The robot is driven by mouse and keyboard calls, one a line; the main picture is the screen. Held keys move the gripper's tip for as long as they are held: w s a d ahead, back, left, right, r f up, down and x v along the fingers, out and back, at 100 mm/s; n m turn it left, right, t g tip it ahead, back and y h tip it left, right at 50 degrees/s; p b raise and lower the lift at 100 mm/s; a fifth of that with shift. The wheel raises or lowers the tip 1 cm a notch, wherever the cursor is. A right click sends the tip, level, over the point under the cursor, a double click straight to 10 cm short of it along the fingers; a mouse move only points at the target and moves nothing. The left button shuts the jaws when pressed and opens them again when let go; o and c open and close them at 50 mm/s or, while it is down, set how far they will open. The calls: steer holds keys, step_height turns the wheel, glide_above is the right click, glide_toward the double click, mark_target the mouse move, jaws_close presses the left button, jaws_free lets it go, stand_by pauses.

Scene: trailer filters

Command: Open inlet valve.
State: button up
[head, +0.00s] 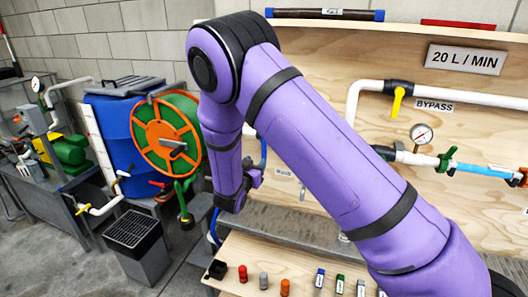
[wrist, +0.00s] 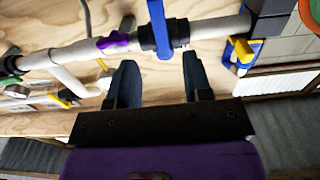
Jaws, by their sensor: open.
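In the wrist view a valve with a blue lever (wrist: 159,28) sits in a dark body on a white pipe (wrist: 85,50). The lever stands crosswise to the pipe. No label shows by it, so I cannot read whether it is the inlet valve. My gripper (wrist: 157,72) is open, with its two dark fingers pointing at the pipe. The lever lies ahead, between the lines of the fingers, and nothing is held. In the head view my purple arm hides the blue-lever valve and most of my gripper.
A yellow-handled valve (head: 398,100) stands by the BYPASS label (head: 434,106), with a gauge (head: 421,134) and a green-handled valve (head: 446,160) below. A purple handle (wrist: 114,41) is left of the blue lever. A hose reel (head: 167,137) and blue tank (head: 112,130) stand left.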

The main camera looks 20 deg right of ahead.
mark_target(264, 151)
steer(key=x, duration=0.9)
jaws_close()
